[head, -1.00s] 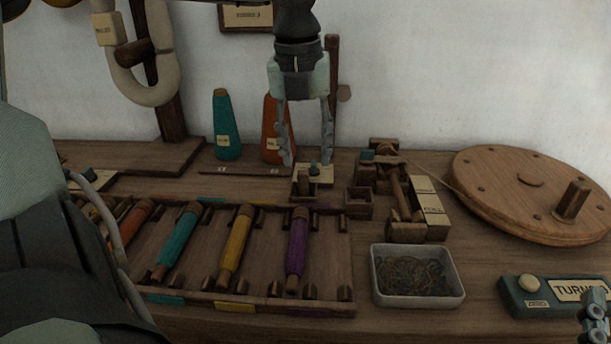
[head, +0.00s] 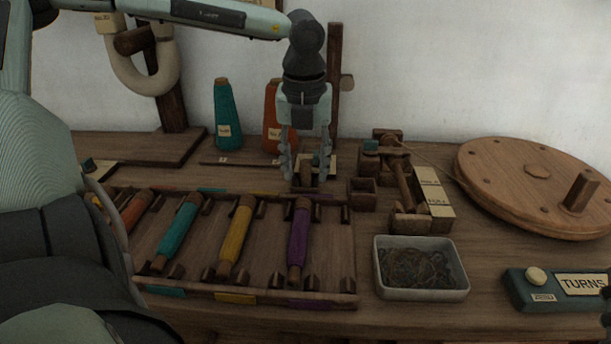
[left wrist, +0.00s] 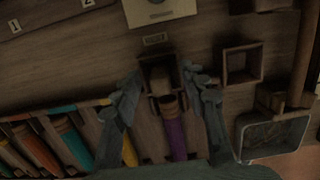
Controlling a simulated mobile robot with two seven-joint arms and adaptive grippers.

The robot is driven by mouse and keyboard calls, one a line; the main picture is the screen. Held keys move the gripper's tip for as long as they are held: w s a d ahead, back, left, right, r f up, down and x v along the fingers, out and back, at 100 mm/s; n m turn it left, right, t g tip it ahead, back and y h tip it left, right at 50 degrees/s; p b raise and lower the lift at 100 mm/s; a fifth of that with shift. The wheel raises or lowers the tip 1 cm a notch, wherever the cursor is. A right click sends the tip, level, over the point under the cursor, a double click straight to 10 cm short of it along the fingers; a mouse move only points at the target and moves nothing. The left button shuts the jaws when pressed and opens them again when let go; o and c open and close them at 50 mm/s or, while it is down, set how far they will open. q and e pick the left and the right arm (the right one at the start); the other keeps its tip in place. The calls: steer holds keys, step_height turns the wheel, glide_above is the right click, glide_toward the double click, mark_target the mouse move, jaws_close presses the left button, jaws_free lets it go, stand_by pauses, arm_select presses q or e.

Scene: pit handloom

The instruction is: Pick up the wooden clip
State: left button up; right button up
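A small brown wooden piece that looks like the wooden clip (head: 306,173) stands in a small dark wooden holder at the back of the bench. It also shows in the left wrist view (left wrist: 162,82), upright in its square holder. My left gripper (head: 304,172) points down over the holder, with one finger on each side of the clip. In the left wrist view the fingers (left wrist: 164,88) are apart and a gap shows around the clip. A sliver of my right gripper (head: 606,308) shows at the right edge; its fingers cannot be made out.
A rack (head: 330,301) of coloured bobbins lies in front. An empty wooden box (head: 362,194) and a wooden winding device (head: 408,190) stand to the right. A grey tray (head: 421,293) holds tangled thread. Teal (head: 227,118) and orange (head: 271,125) cones stand behind.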

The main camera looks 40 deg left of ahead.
arm_select(q)
steer(key=c, duration=0.9)
steer(key=shift+c, duration=0.2)
steer(key=shift+r, duration=0.15)
